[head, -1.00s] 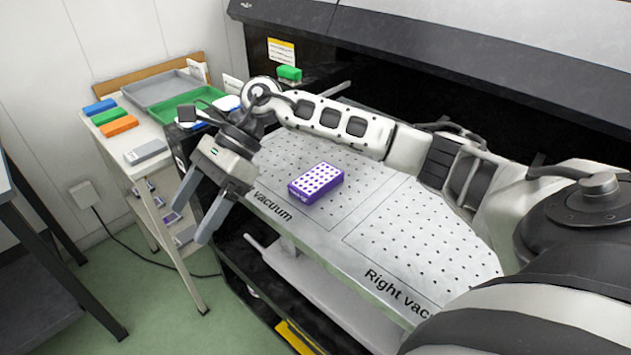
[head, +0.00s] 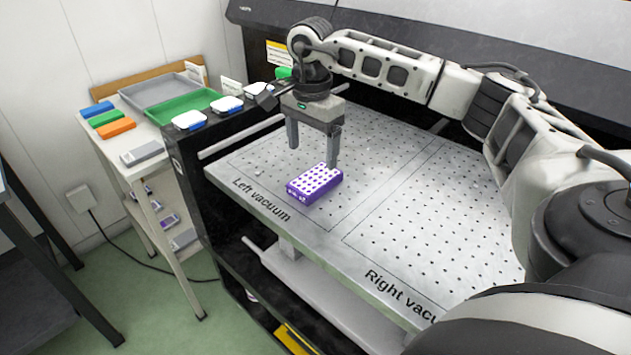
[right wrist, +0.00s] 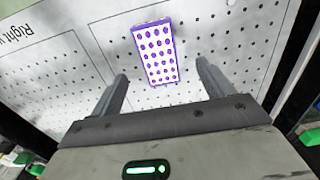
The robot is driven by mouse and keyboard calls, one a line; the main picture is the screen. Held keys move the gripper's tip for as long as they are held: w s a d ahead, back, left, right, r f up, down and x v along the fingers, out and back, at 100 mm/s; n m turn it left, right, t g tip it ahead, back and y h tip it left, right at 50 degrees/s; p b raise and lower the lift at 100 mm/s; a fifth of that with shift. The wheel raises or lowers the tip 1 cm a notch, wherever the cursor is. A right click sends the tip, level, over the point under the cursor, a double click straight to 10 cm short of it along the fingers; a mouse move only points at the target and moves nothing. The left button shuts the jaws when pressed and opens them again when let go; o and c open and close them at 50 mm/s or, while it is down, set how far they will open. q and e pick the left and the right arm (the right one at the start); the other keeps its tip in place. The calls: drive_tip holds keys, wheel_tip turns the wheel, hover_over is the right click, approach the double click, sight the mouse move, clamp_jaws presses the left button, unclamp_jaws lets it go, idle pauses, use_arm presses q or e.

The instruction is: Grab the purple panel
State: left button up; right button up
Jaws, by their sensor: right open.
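My left gripper is not in view.
A side table at left holds a green tray (head: 183,107), a grey tray (head: 160,88) and blue, green and orange blocks (head: 116,127). White-lidded boxes (head: 190,120) sit on the machine's ledge. The right vacuum area (head: 420,210) is clear.

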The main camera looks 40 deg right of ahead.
sight(313, 179)
drive_tip(key=shift+s+f+p, duration=0.15)
drive_tip(key=shift+f+p, duration=0.25)
drive_tip(key=shift+f, duration=3.1)
drive_tip(key=c, duration=1.1)
drive_tip(key=shift+c, duration=0.3)
drive_tip(key=shift+r, duration=0.15)
